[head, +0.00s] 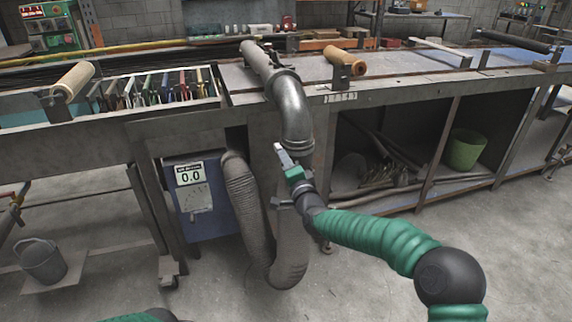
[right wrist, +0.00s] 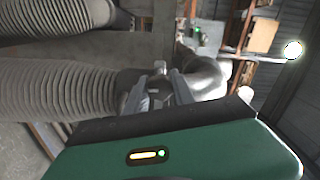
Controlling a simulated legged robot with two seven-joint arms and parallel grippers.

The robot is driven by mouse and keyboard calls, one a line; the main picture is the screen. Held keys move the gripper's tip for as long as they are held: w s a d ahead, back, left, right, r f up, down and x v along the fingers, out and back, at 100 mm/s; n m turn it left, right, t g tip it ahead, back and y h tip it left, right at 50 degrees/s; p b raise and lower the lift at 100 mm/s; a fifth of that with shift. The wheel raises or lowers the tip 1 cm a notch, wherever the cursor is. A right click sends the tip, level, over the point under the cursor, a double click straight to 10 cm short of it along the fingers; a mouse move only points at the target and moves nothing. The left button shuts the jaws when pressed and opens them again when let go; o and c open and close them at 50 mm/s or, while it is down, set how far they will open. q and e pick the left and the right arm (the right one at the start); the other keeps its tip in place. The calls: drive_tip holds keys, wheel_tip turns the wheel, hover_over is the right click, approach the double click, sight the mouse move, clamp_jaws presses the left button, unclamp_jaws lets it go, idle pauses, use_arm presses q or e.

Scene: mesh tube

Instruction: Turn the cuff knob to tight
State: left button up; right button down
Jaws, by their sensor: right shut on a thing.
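A grey metal pipe elbow (head: 291,105) bends down from the bench, with a cuff (head: 299,146) at its lower end. My right gripper (head: 281,151) is at this cuff, on its near left side, with the arm reaching in from the lower right. In the right wrist view, the gripper's fingers (right wrist: 160,88) are closed around a small pale knob (right wrist: 160,68) at the cuff; its setting cannot be read. In the head view the gripper hides the knob. My left gripper is out of view.
A ribbed grey hose (head: 245,200) loops below the bench, left of my right gripper; ribbed hose also fills the left of the right wrist view (right wrist: 60,95). A blue box (head: 193,215) reading 0.0 stands behind it. A green bin (head: 465,150) sits on the lower shelf.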

drive_tip(key=shift+f, duration=0.45)
drive_tip(key=c, duration=1.1)
unclamp_jaws()
drive_tip(key=shift+o, duration=0.2)
drive_tip(key=shift+r, duration=0.2)
drive_tip(key=shift+r, duration=0.1)
drive_tip(key=p+v, duration=0.3)
drive_tip(key=v, duration=1.3)
drive_tip(key=shift+s, duration=0.35)
drive_tip(key=shift+d, duration=0.1)
